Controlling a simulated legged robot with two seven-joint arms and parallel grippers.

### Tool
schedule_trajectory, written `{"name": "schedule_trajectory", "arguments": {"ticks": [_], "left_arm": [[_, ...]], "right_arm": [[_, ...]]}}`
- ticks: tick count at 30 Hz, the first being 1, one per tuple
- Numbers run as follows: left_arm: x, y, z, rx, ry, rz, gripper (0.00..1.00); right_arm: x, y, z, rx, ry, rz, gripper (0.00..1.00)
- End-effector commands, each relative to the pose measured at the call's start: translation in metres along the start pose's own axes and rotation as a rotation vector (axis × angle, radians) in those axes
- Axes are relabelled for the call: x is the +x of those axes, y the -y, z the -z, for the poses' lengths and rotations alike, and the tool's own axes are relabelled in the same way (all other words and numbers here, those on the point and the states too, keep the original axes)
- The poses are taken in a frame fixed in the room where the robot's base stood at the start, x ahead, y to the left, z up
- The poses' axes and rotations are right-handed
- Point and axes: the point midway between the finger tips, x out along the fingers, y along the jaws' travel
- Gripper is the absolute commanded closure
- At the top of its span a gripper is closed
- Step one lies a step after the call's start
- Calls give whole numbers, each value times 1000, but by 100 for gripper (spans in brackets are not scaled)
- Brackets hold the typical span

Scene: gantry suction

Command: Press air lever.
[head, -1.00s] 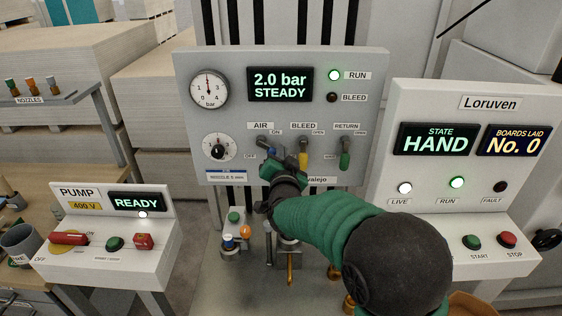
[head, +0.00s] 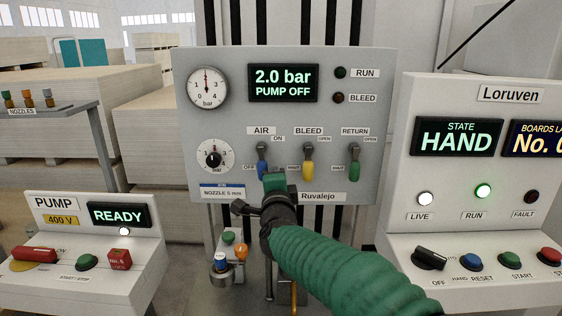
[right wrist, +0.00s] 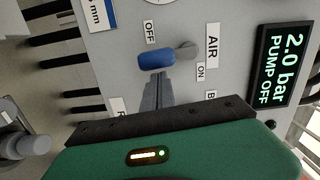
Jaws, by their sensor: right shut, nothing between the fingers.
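The air lever (head: 262,163) has a blue handle on a grey stem and sits under the AIR label on the grey panel (head: 330,120). Its handle points down, beside the OFF label. In the right wrist view the blue handle (right wrist: 157,60) lies beside OFF, with its grey stem toward ON. My right gripper (head: 273,182) is shut and empty just below the handle. In the right wrist view its fingertips (right wrist: 152,85) reach close to the handle; I cannot tell whether they touch. The panel display (head: 284,83) reads 2.0 bar, PUMP OFF. My left gripper is out of view.
A yellow bleed lever (head: 307,166) and a green return lever (head: 353,166) hang to the right. The pump box (head: 100,250) stands lower left, the Loruven console (head: 460,190) at right.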

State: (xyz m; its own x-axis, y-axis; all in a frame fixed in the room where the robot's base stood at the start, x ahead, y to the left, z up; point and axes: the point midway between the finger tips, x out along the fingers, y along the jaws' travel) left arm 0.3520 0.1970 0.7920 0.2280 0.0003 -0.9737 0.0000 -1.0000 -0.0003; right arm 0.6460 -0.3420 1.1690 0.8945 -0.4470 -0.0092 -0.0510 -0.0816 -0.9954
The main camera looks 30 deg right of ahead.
Motion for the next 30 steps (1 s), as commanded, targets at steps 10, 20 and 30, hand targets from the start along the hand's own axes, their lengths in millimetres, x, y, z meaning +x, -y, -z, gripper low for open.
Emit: {"name": "schedule_trajectory", "arguments": {"ticks": [10, 20, 30], "left_arm": [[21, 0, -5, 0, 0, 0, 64], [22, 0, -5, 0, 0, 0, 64], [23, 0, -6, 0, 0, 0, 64]], "right_arm": [[0, -4, -7, 129, 1, 12, 100], [1, -4, -9, 147, 2, 12, 100], [2, -5, -8, 146, 2, 12, 100]]}}
